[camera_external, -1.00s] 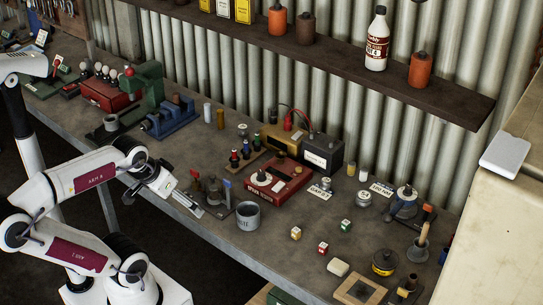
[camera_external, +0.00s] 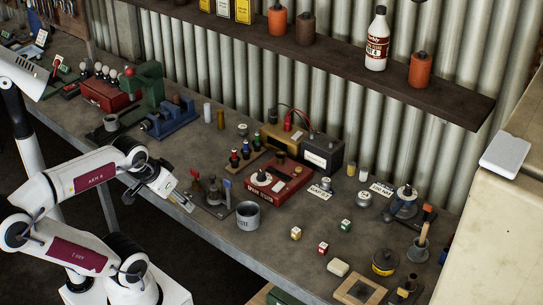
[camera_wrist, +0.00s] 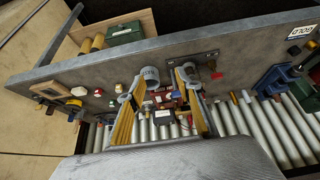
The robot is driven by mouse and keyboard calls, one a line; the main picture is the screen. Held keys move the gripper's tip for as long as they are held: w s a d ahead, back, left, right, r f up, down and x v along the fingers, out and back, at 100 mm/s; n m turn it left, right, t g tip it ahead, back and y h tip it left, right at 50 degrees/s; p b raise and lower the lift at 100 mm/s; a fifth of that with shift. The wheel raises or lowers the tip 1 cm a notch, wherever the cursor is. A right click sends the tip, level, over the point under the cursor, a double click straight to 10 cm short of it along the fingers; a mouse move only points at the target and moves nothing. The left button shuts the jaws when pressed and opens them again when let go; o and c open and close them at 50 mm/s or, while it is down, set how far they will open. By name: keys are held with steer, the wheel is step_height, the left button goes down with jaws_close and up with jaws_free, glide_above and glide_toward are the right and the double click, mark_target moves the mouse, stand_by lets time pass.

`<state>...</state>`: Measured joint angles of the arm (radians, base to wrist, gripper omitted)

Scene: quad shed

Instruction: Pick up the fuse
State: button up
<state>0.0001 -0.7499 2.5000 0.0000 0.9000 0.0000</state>
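I cannot tell for sure which thing is the fuse. Candidates are a pale upright cylinder (camera_external: 207,111) and a brown-yellow one (camera_external: 220,119) by the blue vise, and two small capped cylinders, one brownish (camera_external: 351,168) and one pale (camera_external: 363,173), right of the battery boxes. My gripper (camera_external: 186,201) is at the bench's front edge, left of the grey cup (camera_external: 247,216), far from the capped cylinders. In the wrist view my gripper (camera_wrist: 160,84) has its two fingers spread apart, with nothing seen held between them. The cup (camera_wrist: 150,74) shows between the fingers there.
A board with upright levers (camera_external: 215,197) stands close to my gripper. A red tester box (camera_external: 278,183) and battery boxes (camera_external: 322,152) lie behind the cup. Dice (camera_external: 296,233) lie at front right. A shelf (camera_external: 350,60) overhangs the bench's back.

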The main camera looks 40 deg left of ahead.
steer(key=w+d+f+m+g+h, duration=0.1)
steer(key=w+d+f+m+g, duration=0.1)
steer(key=w+d, duration=0.4)
steer(key=w+d+f+m+g+h, duration=0.1)
steer(key=w+d+f+m+g, duration=0.1)
steer(key=w+d+f+m, duration=0.3)
steer(key=w+d+f+m+g+h, duration=0.1)
steer(key=w+d+f+m, duration=0.3)
steer(key=w+d, duration=0.5)
steer(key=shift+d+f+g, duration=0.25)
steer(key=shift+d, duration=0.6)
steer(key=shift+d+f+g, duration=0.2)
steer(key=shift+d+g, duration=0.05)
steer(key=shift+d, duration=0.55)
steer(key=d, duration=0.1)
steer(key=w+m, duration=0.1)
steer(key=w+d, duration=0.1)
steer(key=shift+w+d+f+m+h, duration=0.15)
steer(key=shift+d+f+m+h, duration=0.15)
steer(key=shift+m, duration=0.1)
steer(key=w+d+r+m, duration=0.1)
steer(key=m, duration=0.1)
steer(key=w+d+r+m, duration=0.1)
steer(key=m, duration=0.1)
steer(key=shift+w+d+r+m+t+h, duration=0.15)
steer(key=shift+w+d+m+t+h, duration=0.15)
steer(key=shift+m+h, duration=0.1)
